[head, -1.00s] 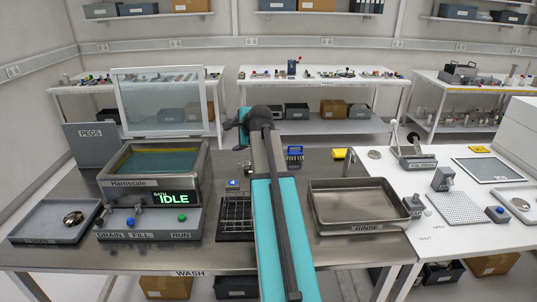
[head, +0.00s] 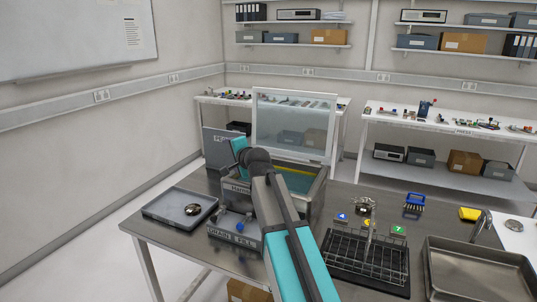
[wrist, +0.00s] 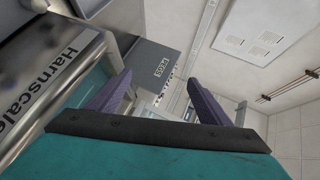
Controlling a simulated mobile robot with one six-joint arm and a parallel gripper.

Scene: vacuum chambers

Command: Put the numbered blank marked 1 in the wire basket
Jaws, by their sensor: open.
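My gripper (wrist: 160,92) is open in the wrist view, its two purple fingers apart with nothing between them. In the head view the end of my arm is above the Harnscale bath (head: 308,205); the fingers cannot be made out there. The dark wire basket (head: 345,262) stands on the steel bench right of my arm, with an upright handle. Small blue (head: 342,217), yellow (head: 368,223) and green (head: 399,230) tags show at its back edge; their marks are too small to read surely. I cannot make out a blank marked 1.
A grey tray (head: 160,213) with a shiny round piece (head: 192,209) is at the bench's left. The bath's glass lid (head: 290,122) stands up behind it. A grey PEGS panel (head: 219,147) is behind left. A steel rinse tray (head: 432,275) lies right of the basket.

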